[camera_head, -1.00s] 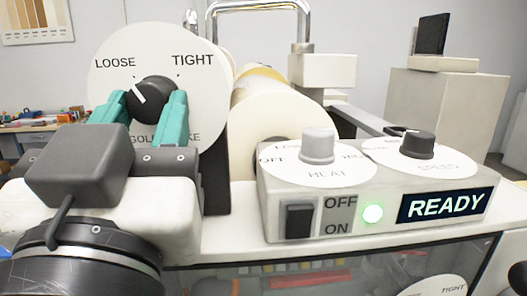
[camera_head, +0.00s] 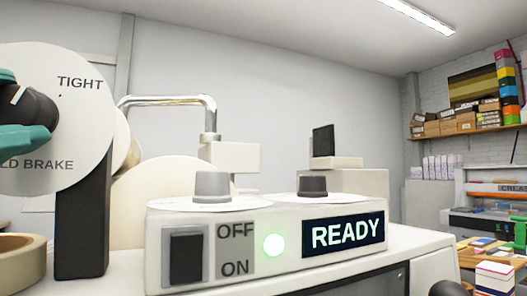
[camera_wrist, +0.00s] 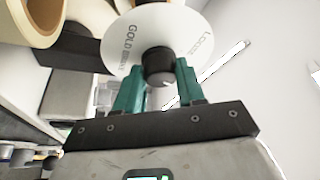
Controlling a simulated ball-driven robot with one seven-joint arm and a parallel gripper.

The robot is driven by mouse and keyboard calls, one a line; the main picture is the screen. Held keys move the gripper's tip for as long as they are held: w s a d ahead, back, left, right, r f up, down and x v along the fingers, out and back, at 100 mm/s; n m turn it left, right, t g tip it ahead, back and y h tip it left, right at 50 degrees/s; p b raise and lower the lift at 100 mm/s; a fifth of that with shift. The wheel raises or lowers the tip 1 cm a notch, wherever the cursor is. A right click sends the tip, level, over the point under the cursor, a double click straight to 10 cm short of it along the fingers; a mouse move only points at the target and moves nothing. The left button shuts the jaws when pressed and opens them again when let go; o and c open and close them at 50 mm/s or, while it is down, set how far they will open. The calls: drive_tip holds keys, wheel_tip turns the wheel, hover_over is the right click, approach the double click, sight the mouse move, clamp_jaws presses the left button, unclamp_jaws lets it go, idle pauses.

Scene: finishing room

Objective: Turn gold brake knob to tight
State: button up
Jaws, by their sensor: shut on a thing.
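The gold brake dial (camera_head: 100,125) is a white disc at the left edge of the head view, partly cut off, with TIGHT at its upper right. Its dark knob (camera_head: 36,108) carries a white pointer line that tilts up and slightly right, short of the TIGHT label. A teal finger of my gripper (camera_head: 22,140) lies against the knob's lower side. In the wrist view, both teal fingers of my gripper (camera_wrist: 159,78) flank the dark knob (camera_wrist: 159,58) in front of the dial (camera_wrist: 150,32). LOOSE is outside the head view.
The control box (camera_head: 265,245) stands right of the dial, with an OFF/ON switch (camera_head: 186,257), a lit green lamp (camera_head: 273,245), a READY display (camera_head: 343,234) and two knobs on top. A tape roll (camera_head: 22,262) is at lower left. A cluttered bench is at far right.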

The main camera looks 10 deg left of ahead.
drive_tip(key=shift+a+r+m+g+h, duration=0.1)
drive_tip(key=shift+m+g+h, duration=0.25)
drive_tip(key=shift+m, duration=0.9)
drive_tip(key=shift+r+m+g+h, duration=0.1)
drive_tip(key=shift+m+g+h, duration=0.25)
drive_tip(key=shift+m, duration=0.9)
drive_tip(key=o, duration=1)
drive_tip(key=shift+o, duration=0.2)
drive_tip(key=s+d+f, duration=0.1)
drive_tip(key=s, duration=0.9)
drive_tip(key=shift+s+d+b, duration=0.35)
drive_tip(key=shift+b, duration=0.1)
drive_tip(key=shift+a+f, duration=0.1)
drive_tip(key=shift+f, duration=0.05)
